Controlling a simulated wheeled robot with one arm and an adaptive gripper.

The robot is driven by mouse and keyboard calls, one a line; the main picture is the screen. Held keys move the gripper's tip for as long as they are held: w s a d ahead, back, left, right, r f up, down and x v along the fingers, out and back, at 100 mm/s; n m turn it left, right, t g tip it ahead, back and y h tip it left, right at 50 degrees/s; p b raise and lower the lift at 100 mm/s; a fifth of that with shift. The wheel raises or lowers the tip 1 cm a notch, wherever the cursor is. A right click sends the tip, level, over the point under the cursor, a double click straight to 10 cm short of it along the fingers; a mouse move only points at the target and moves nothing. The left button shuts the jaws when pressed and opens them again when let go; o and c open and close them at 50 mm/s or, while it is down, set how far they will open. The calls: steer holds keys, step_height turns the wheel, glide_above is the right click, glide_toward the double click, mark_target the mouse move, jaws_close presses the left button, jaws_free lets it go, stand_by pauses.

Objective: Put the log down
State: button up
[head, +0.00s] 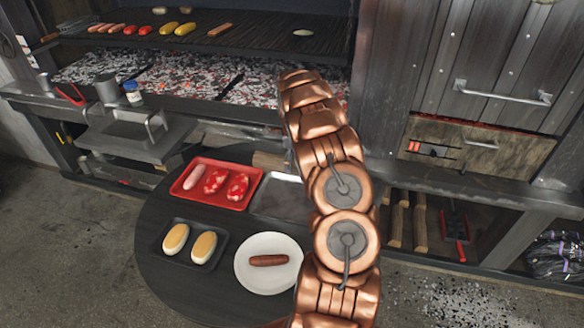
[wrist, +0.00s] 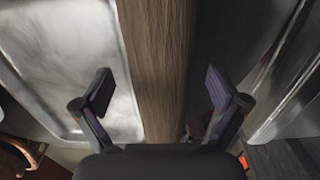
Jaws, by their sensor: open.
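A brown wooden log (wrist: 160,60) runs lengthwise through the middle of the wrist view, between the two fingers of my gripper (wrist: 160,92). The fingers stand apart, with a gap showing on each side of the log. In the head view a short stretch of the log (head: 268,160) shows behind a metal tray (head: 272,203). My arm hides the rest of it, and my gripper is hidden there too. The metal tray lies close along the log's left side in the wrist view. What bears the log cannot be made out.
The round dark table (head: 160,270) holds a red meat tray (head: 225,200), a dark tray with two buns (head: 165,252) and a white plate with a sausage (head: 250,285). The grill (head: 200,78) glows behind. More logs (head: 397,222) lie on a low shelf at the right.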

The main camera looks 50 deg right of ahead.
mark_target(294, 160)
steer(key=shift+f, duration=0.15)
stand_by(0.3)
jaws_close()
stand_by(1.0)
steer(key=shift+r, duration=0.25)
steer(key=shift+r+p, duration=0.15)
steer(key=shift+p, duration=0.25)
steer(key=shift+b, duration=0.35)
steer(key=shift+w+r+b, duration=0.1)
steer(key=shift+r+b, duration=0.35)
steer(key=shift+r, duration=0.3)
steer(key=shift+s+r+b, duration=0.25)
steer(key=shift+r, duration=0.2)
steer(key=shift+s+r+b, duration=0.2)
steer(key=shift+r, duration=0.25)
steer(key=s+d+r+b, duration=0.1)
steer(key=s+b, duration=0.3)
steer(key=s, duration=1.1)
steer(key=shift+d+r+b, duration=0.25)
steer(key=shift+b, duration=0.05)
